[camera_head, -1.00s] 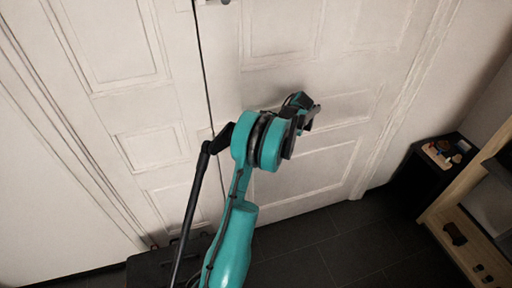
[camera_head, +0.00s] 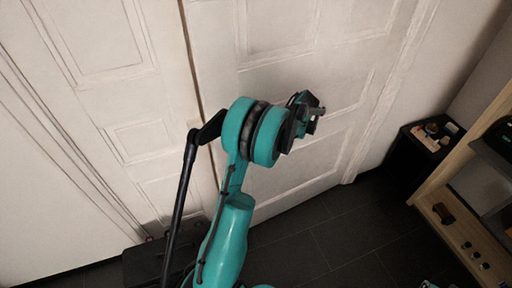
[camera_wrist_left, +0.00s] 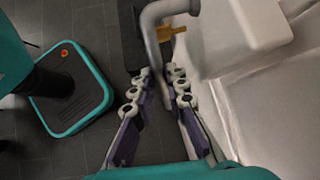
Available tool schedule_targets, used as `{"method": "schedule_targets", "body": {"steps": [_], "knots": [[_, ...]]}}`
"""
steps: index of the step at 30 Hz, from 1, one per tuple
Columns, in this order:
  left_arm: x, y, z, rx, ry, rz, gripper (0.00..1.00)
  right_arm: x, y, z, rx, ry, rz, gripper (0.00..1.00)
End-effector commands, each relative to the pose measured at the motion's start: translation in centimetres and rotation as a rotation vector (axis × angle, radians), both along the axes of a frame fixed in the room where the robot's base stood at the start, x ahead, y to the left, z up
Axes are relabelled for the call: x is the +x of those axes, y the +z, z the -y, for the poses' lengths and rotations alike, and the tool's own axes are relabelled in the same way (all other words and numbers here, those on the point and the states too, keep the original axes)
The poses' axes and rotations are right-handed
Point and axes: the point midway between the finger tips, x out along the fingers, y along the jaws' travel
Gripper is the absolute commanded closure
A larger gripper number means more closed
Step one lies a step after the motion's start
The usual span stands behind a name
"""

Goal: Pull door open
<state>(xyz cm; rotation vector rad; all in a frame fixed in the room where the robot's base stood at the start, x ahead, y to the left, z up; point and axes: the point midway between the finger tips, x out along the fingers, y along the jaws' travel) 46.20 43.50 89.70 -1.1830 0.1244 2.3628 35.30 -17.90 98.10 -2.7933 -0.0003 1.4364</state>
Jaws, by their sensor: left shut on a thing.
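The white panelled door (camera_head: 290,60) fills the upper middle of the head view, with a narrow brownish gap along its left edge. In the left wrist view a grey curved handle (camera_wrist_left: 152,30) runs down between my left fingertips, with a yellow-brown piece beside it. My left gripper (camera_wrist_left: 160,78) is shut on this handle. In the head view my left gripper (camera_head: 312,112) shows in front of the door, at the end of the teal arm; its fingers are small and partly hidden there. My right gripper is not in view.
A black stand (camera_head: 425,150) with small items is right of the door. A wooden shelf unit (camera_head: 450,215) with dark objects stands at the right edge. Dark tiled floor (camera_head: 320,230) lies clear below the door. A dark low box (camera_head: 150,262) is at the lower left.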

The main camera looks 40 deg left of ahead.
Motion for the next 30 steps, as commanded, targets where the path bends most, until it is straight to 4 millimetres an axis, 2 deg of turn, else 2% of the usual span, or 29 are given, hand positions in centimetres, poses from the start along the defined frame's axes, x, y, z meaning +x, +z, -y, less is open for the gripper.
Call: {"method": "schedule_targets", "body": {"steps": [1,2,4,13,17,30], "knots": [[0.0,-0.2,0.0,-0.005,-0.002,0.002,1.0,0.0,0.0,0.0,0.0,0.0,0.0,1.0],[0.0,-0.2,0.0,-0.005,-0.002,0.002,0.84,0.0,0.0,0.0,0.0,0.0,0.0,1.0],[0.0,-0.2,0.0,-0.004,-0.001,0.001,0.66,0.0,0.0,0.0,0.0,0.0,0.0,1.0],[0.0,0.0,0.0,-0.002,-0.001,0.0,0.66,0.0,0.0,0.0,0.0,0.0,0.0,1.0],[0.6,0.8,0.5,-0.003,-0.002,-0.001,0.66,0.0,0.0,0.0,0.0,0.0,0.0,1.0],[5.1,7.6,3.8,-0.003,-0.002,0.0,0.66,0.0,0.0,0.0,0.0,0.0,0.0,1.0]]}}
